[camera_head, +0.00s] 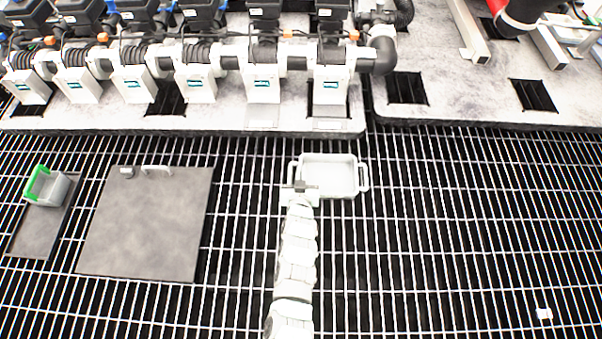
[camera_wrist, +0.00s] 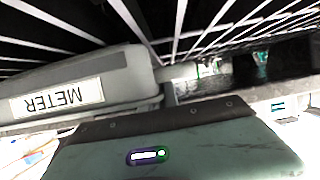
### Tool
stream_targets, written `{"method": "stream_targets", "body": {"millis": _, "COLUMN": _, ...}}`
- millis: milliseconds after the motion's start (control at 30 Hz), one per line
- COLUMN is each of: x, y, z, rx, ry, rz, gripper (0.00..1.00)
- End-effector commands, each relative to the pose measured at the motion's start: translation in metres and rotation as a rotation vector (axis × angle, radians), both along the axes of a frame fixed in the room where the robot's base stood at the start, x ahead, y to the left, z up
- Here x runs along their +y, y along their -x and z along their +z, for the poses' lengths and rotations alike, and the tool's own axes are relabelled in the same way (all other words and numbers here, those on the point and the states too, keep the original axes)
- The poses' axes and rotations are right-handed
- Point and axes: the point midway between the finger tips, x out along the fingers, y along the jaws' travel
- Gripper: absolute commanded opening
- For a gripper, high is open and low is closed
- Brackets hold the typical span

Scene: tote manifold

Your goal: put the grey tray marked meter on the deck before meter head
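The grey tray (camera_head: 330,177) is a shallow, pale, empty box with a loop handle at each end. In the head view it is over the grating, just in front of the deck (camera_head: 235,121); I cannot tell its height. Its METER label (camera_wrist: 56,98) shows upside down in the wrist view. My gripper (camera_head: 300,188) is at the tray's left end, by the left handle. Several meter heads (camera_head: 263,83) with white fronts stand in a row on the deck; I cannot tell which is meant.
A dark square plate (camera_head: 145,222) with a handle lies on the grating at left. A smaller plate (camera_head: 37,232) beside it bears a green-handled grey caddy (camera_head: 46,187). Square openings (camera_head: 406,88) cut the right deck. The grating at right is mostly clear.

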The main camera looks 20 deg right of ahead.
Motion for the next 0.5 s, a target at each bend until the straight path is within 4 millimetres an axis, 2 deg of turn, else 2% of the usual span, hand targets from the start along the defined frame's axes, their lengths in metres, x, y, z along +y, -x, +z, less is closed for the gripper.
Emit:
{"method": "stream_targets", "body": {"millis": 33, "x": -0.0002, "y": -0.0002, "z": -0.0018, "rx": 0.0, "ry": 0.001, "rz": 0.0, "gripper": 0.0}}
{"method": "stream_targets", "body": {"millis": 300, "x": 0.0, "y": 0.0001, "z": -0.0017, "rx": 0.0, "ry": 0.0, "rz": 0.0, "gripper": 0.24}}
{"method": "stream_targets", "body": {"millis": 500, "x": 0.0, "y": 0.0001, "z": -0.0018, "rx": 0.0, "ry": 0.0, "rz": 0.0, "gripper": 0.25}}
